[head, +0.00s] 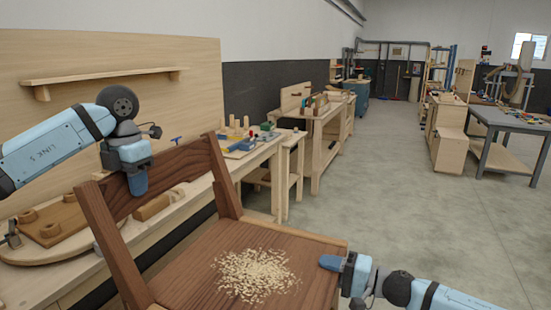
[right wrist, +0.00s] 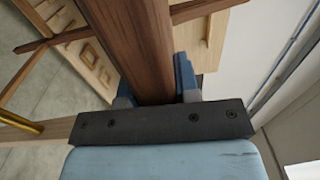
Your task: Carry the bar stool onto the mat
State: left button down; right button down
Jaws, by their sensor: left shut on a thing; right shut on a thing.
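My left gripper (head: 137,183) is shut on the top rail of the back. My right gripper (head: 330,263) is shut at the seat's right edge. In the right wrist view, a dark wooden part of the stool (right wrist: 147,45) lies between its fingers. The legs are mostly hidden in the head view. No mat shows in either view.
A long workbench (head: 72,283) with wooden parts runs along the left wall, close beside the stool. Another bench (head: 318,128) stands farther back. A grey table (head: 510,122) and a wooden cabinet (head: 449,150) stand at the right. The concrete floor (head: 400,200) between is clear.

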pick_arm(q)
jog(key=shift+w+r, duration=0.3)
jog(key=shift+w, duration=0.15)
pick_arm(e)
jog(key=shift+w+r, duration=0.2)
jog(key=shift+w, duration=0.25)
pick_arm(q)
jog(key=shift+s, duration=0.2)
pick_arm(e)
jog(key=shift+s, duration=0.15)
